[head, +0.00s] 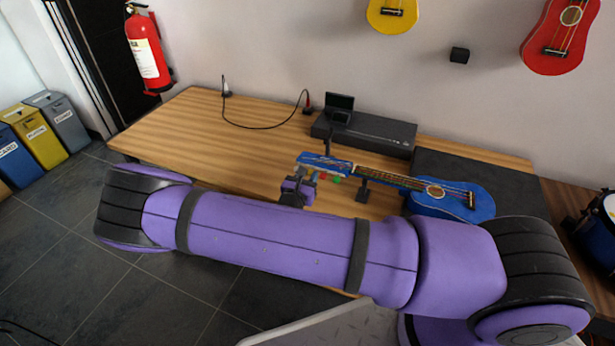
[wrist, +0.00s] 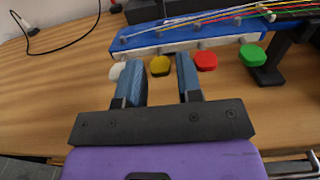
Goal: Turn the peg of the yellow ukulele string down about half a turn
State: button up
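The blue ukulele (head: 440,200) lies on the table with its headstock (head: 325,162) to the left. In the wrist view, the headstock (wrist: 185,40) has white, yellow, red and green pegs along its near side. The yellow peg (wrist: 160,66) appears between my gripper's (wrist: 159,70) two blue-padded fingertips, with a visible gap on each side. The white peg (wrist: 117,70) is just beside the left finger, and the red peg (wrist: 205,60) is close to the right finger. The green peg (wrist: 252,55) is farther right. My gripper (head: 300,182) is open. Coloured strings cross the headstock.
A black stand (head: 362,190) is under the neck. Behind the ukulele are a black box (head: 375,133) and a small dark screen device (head: 340,105). A black cable (head: 262,127) lies at the back left. The wooden table (head: 190,130) is mostly clear on the left.

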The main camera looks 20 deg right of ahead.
grip_shut()
